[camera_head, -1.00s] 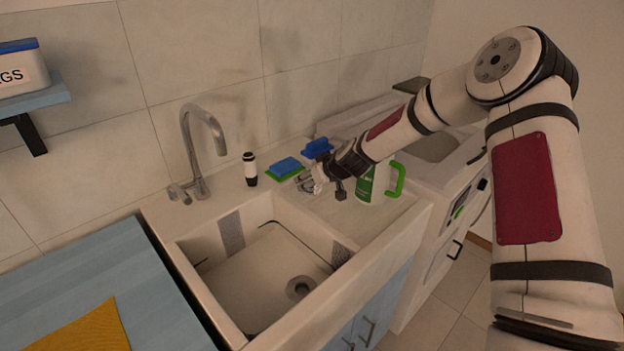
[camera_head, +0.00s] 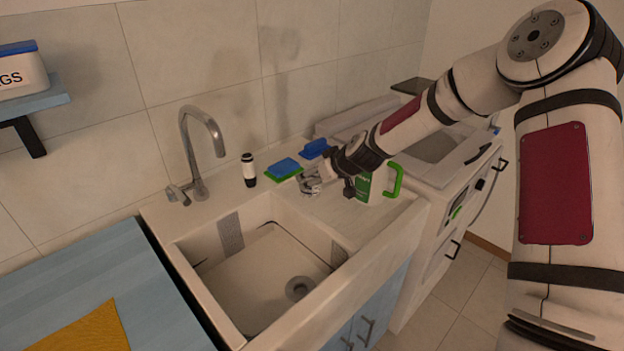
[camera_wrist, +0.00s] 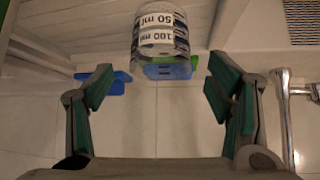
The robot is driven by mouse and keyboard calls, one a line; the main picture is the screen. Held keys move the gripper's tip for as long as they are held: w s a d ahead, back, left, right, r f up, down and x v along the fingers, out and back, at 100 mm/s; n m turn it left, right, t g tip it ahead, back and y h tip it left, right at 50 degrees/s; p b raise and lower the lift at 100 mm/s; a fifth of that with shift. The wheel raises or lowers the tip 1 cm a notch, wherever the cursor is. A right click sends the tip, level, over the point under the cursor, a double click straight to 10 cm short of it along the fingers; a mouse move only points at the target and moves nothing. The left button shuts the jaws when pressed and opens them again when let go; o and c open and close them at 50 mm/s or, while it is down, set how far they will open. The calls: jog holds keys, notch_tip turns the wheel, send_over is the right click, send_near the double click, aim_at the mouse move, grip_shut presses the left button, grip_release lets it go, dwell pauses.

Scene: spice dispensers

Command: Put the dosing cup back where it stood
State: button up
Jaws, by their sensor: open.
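The dosing cup (camera_wrist: 160,35) is clear, with white "50 ml" and "100 ml" labels. It shows at the top middle of the wrist view, apart from both fingers and lying past their tips. My gripper (camera_wrist: 160,78) is open, with nothing between its green-padded fingers. There I cannot clearly tell the cup from the fingers.
The sponge (camera_head: 284,169) and a blue item (camera_head: 315,148) lie near the wall. A black and white bottle (camera_head: 249,170) stands by the tap (camera_head: 195,150). A green-handled container (camera_head: 365,188) stands close right of my gripper. The sink (camera_head: 265,270) is empty.

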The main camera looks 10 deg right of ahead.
jog(key=s+d+r+g+h, duration=0.1)
jog(key=s+r, duration=0.5)
jog(key=s, duration=0.3)
jog(key=s+d+r+m+g+h, duration=0.1)
jog(key=s+r+h, duration=0.1)
jog(key=s+r, duration=0.6)
jog(key=s+d+r+g+h, duration=0.1)
jog(key=s+r, duration=0.3)
jog(key=s, duration=0.7)
jog(key=s+d+r+m, duration=0.1)
jog(key=s+m, duration=0.1)
jog(key=s, duration=0.7)
jog(key=s+d+r+m+g, duration=0.1)
jog(key=s+r, duration=0.1)
jog(key=s, duration=0.7)
jog(key=shift+r+m, duration=0.2)
jog(key=shift+m, duration=0.2)
